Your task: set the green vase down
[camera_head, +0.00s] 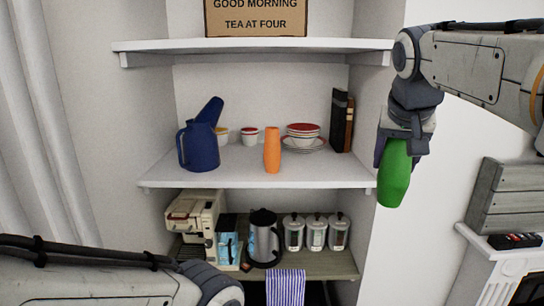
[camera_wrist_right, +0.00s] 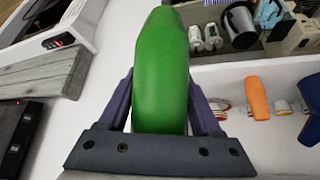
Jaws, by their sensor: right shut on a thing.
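The green vase (camera_head: 396,173) hangs from my right gripper (camera_head: 402,140), which is shut on its upper part. It is in the air to the right of the white shelf (camera_head: 260,178), slightly tilted. In the right wrist view the green vase (camera_wrist_right: 162,70) fills the middle between the two dark fingers. My left arm comes in at the bottom left of the head view, but its gripper fingers are out of the picture.
On the shelf stand a blue jug (camera_head: 197,145), an orange vase (camera_head: 272,150), stacked bowls (camera_head: 303,135) and dark books (camera_head: 341,120). Bare shelf shows right of the orange vase. Below are a kettle (camera_head: 263,240) and canisters (camera_head: 316,233). A mantel (camera_head: 510,258) is at right.

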